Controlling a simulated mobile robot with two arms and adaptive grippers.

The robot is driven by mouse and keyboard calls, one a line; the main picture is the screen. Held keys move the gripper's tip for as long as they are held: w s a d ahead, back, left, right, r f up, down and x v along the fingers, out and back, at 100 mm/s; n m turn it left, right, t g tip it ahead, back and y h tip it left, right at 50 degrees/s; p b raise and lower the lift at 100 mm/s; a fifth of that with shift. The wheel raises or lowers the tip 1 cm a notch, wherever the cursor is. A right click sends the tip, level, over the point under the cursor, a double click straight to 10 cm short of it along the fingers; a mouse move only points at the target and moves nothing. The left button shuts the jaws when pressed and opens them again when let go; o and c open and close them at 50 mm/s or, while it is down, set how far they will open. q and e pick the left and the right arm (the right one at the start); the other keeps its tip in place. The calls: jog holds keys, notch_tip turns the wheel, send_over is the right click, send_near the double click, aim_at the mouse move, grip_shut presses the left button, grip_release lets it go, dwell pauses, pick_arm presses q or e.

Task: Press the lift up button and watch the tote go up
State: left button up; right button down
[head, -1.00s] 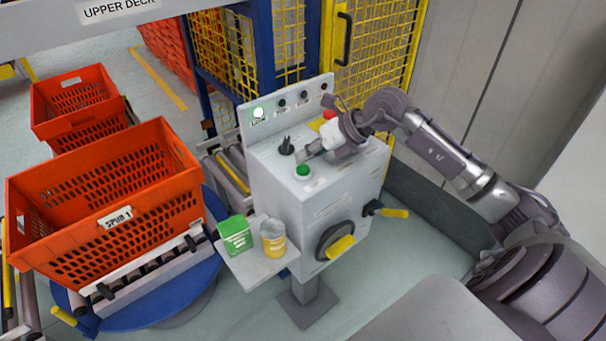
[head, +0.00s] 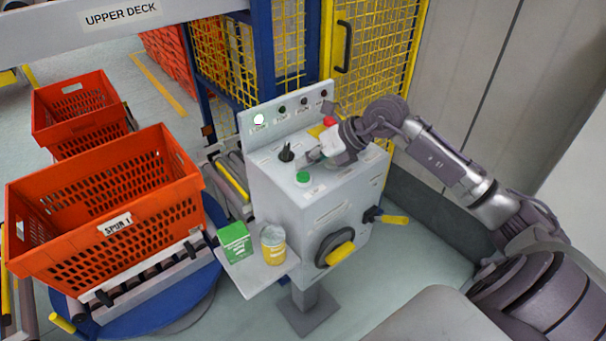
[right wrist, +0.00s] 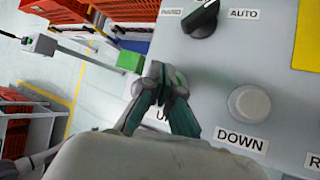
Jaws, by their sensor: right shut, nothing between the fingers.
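The grey control box (head: 275,190) stands in the middle of the head view. A green button (head: 303,178) sits on its top near the front edge. My right gripper (head: 307,160) is shut and empty, pointing down just behind that button. In the right wrist view its closed fingertips (right wrist: 158,72) cover most of the green button (right wrist: 179,80) and part of a label starting with U; I cannot tell whether they touch it. A white button (right wrist: 249,103) labelled DOWN is to the right. A large orange tote (head: 110,215) rests on rollers at left. My left gripper is out of view.
A black selector knob (head: 286,152) and red button (head: 329,122) are also on the box. A lit lamp (head: 259,119) shows on its back panel. A side shelf holds a green box (head: 234,241) and a yellow can (head: 273,245). Yellow mesh fencing (head: 370,70) stands behind.

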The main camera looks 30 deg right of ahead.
jog(key=shift+f, duration=0.1)
dwell(0.3)
jog(key=shift+f+b, duration=0.3)
jog(key=shift+b, duration=0.15)
